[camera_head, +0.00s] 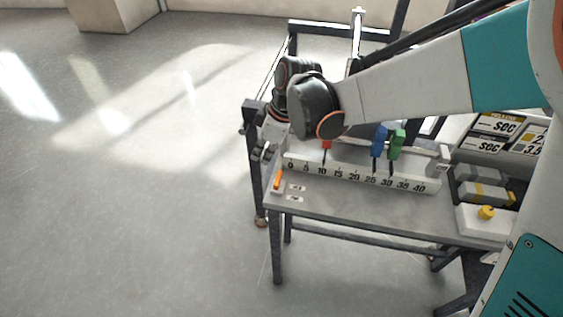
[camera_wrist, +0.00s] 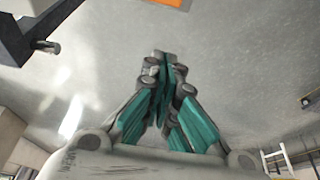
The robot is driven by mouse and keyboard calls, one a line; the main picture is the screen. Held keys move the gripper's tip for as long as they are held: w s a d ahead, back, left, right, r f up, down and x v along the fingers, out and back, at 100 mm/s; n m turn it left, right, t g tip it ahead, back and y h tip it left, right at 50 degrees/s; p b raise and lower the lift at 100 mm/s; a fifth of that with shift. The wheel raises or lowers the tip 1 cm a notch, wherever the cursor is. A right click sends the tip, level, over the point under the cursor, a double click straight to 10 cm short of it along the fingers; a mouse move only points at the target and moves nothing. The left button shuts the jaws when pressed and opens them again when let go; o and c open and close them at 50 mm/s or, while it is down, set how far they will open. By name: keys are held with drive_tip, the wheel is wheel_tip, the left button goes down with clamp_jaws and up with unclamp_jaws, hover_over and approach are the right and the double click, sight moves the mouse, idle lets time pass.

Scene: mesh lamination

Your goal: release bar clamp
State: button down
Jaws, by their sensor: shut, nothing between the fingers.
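A long pale bar (camera_head: 356,177) with a printed scale lies along the table. Red (camera_head: 326,144), blue (camera_head: 379,140) and green (camera_head: 396,144) pieces stand along it. An orange lever-like piece (camera_head: 277,180) sits at the table's left end; an orange patch also shows at the top of the wrist view (camera_wrist: 172,2). I cannot tell which part is the clamp's release. My gripper (camera_head: 262,152) hangs beside the table's left end, partly hidden by my wrist. In the wrist view its teal fingers (camera_wrist: 162,62) meet at the tips, with nothing between them.
The grey table (camera_head: 350,208) has a dark frame, with a dark block (camera_head: 253,110) at its left corner. That frame also shows at upper left in the wrist view (camera_wrist: 25,40). Grey blocks and a white box with a yellow knob (camera_head: 487,212) stand right. Floor at left is clear.

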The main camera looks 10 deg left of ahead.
sight(278, 180)
drive_tip(key=shift+w, duration=0.1)
drive_tip(key=shift+f, duration=0.1)
wheel_tip(278, 180, down, 9)
drive_tip(key=b, duration=0.4)
drive_tip(key=shift+f+b, duration=0.15)
drive_tip(key=shift+b, duration=0.25)
drive_tip(key=shift+d, duration=0.35)
